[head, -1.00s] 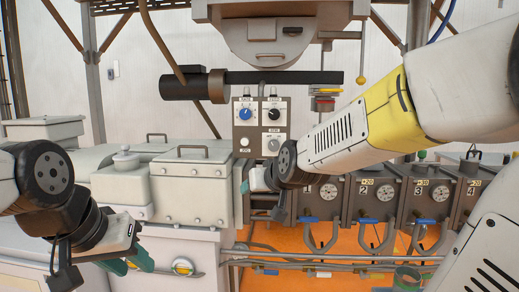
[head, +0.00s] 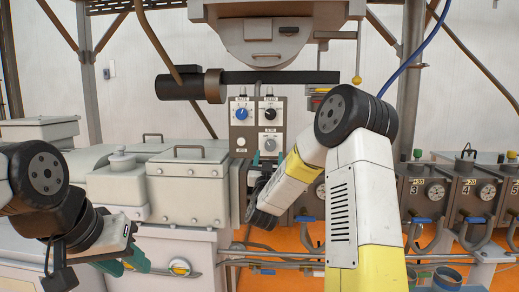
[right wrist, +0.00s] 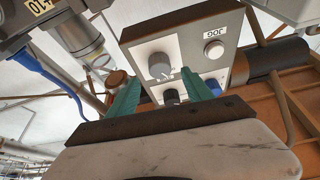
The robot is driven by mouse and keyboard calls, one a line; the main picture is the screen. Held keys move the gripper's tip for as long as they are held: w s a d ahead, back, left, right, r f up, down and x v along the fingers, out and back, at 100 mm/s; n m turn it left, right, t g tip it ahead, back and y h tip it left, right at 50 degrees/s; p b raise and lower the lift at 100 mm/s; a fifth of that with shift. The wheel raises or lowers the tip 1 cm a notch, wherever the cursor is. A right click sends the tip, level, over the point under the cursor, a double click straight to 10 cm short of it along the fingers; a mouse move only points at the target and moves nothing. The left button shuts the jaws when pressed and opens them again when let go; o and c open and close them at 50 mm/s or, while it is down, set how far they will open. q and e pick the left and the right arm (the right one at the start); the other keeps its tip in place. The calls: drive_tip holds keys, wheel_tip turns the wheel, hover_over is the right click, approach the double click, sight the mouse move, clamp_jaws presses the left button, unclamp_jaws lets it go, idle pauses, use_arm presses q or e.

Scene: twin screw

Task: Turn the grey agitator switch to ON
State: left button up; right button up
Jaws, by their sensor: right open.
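The grey agitator switch (head: 270,144) is a round knob on a light plate at the lower right of the control panel (head: 244,130). In the right wrist view the grey knob (right wrist: 160,66) shows between and beyond the green fingertips. My right gripper (head: 268,158) is open and empty just below the knob in the head view, one finger to each side. I see no contact with the knob. My left gripper (head: 124,262) hangs at the lower left, away from the panel, with its green fingers apart and nothing between them.
The panel also has a blue knob (head: 241,114), a black knob (head: 270,113) and a white button (head: 241,142). A dark horizontal cylinder (head: 180,87) runs above it. A grey lidded box (head: 188,190) stands left of it, and gauge units (head: 430,190) stand to the right.

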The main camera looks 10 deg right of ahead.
sight(269, 147)
drive_tip(key=x, duration=0.6)
clamp_jaws()
drive_tip(key=shift+m, duration=0.5)
drive_tip(key=m+g+h, duration=0.1)
drive_tip(key=m, duration=0.1)
drive_tip(key=m+h, duration=0.1)
drive_tip(key=m, duration=0.2)
drive_tip(key=m+g+h, duration=0.1)
drive_tip(key=m, duration=0.2)
drive_tip(key=shift+a+g+h, duration=0.15)
drive_tip(key=shift+g+h, duration=0.15)
drive_tip(key=shift+h, duration=0.1)
drive_tip(key=m+g, duration=0.1)
drive_tip(key=m, duration=0.2)
drive_tip(key=m+g+h, duration=0.1)
drive_tip(key=m, duration=0.2)
drive_tip(key=shift+r+m+g, duration=0.1)
drive_tip(key=shift+m+g, duration=0.2)
drive_tip(key=shift+m, duration=0.1)
